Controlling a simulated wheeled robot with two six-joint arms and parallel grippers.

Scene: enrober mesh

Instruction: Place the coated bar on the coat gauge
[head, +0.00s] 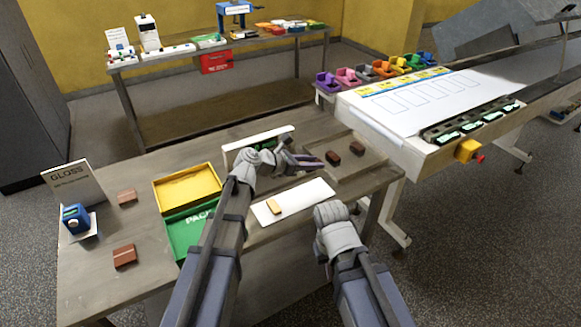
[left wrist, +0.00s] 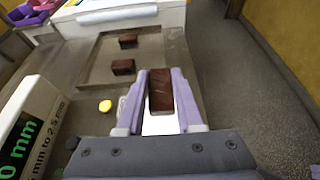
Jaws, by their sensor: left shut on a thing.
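My left gripper (head: 312,163) is shut on a dark brown coated bar, held above the bench. The bar (left wrist: 160,92) shows between both fingers in the left wrist view. A sign with green millimetre figures (left wrist: 28,130), likely of the coat gauge, stands to the left there; in the head view the dark green and white panel (head: 258,141) stands behind my left wrist.
Two brown bars (head: 333,157) lie in a shallow tray (head: 372,163) at right. Yellow (head: 188,188) and green (head: 184,232) boxes and two reddish-brown bars (head: 124,256) are at left, near a GLOSS sign (head: 72,185).

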